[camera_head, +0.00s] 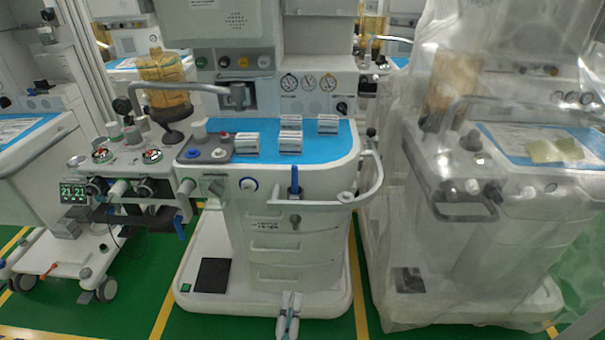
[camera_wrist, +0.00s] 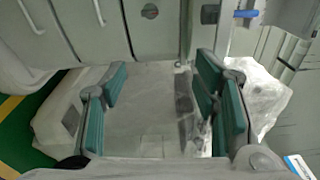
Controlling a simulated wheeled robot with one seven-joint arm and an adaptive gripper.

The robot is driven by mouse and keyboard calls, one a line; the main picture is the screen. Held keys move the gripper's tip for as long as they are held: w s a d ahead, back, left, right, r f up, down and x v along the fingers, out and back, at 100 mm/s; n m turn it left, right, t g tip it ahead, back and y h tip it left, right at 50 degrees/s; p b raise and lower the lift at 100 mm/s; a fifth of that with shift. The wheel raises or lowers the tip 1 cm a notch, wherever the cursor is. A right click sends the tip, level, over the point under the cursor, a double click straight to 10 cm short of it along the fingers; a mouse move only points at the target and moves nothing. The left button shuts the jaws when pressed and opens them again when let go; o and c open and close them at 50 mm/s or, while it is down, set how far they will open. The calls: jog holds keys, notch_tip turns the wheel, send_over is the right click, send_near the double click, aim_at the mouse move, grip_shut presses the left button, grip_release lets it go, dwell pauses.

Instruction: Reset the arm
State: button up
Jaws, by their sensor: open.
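My gripper (camera_head: 289,318) shows at the bottom middle of the head view, low in front of the cart's base. In the wrist view my gripper (camera_wrist: 160,100) has its green-padded fingers spread wide apart, with nothing between them. The anaesthesia cart (camera_head: 300,222) stands straight ahead, with drawers on its front and a blue top. In the wrist view the cart's drawer fronts (camera_wrist: 85,28) and pale base lie beyond the fingers.
Several small white boxes (camera_head: 290,144) sit on the blue top (camera_head: 335,147). A curved rail (camera_head: 372,190) juts out at the cart's right. A plastic-covered cart (camera_head: 470,240) stands close on the right. Green floor (camera_head: 120,300) is clear at the lower left.

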jog(key=w+d+r+m+g+h, duration=0.1)
jog(key=d+r+m+g+h, duration=0.2)
jog(key=d+r+m+h, duration=0.25)
jog(key=w+d+r+m+g+h, duration=0.2)
jog(key=d+r+m+h, duration=0.15)
jog(key=r+m, duration=0.45)
jog(key=s+d+r+m+g+y, duration=0.1)
jog(key=s+d+r+m+g, duration=0.6)
jog(key=m, duration=0.5)
jog(key=s+d+r+m+g+y, duration=0.1)
jog(key=s+d+r+m+g, duration=0.3)
jog(key=d+r+m+g, duration=0.65)
jog(key=s+a+r+m+t+y, duration=0.1)
jog(key=s+a+m+t+y, duration=0.15)
jog(key=s+m+y, duration=0.4)
jog(key=s+a+r+m+t+y, duration=0.2)
jog(key=s+m+t+y, duration=0.15)
jog(key=m, duration=0.55)
notch_tip(320, 180, up, 15)
jog(key=t+p, duration=0.2)
jog(key=p, duration=1.2)
jog(key=shift+t+h, duration=0.35)
jog(key=shift+h, duration=0.05)
jog(key=shift+r, duration=0.1)
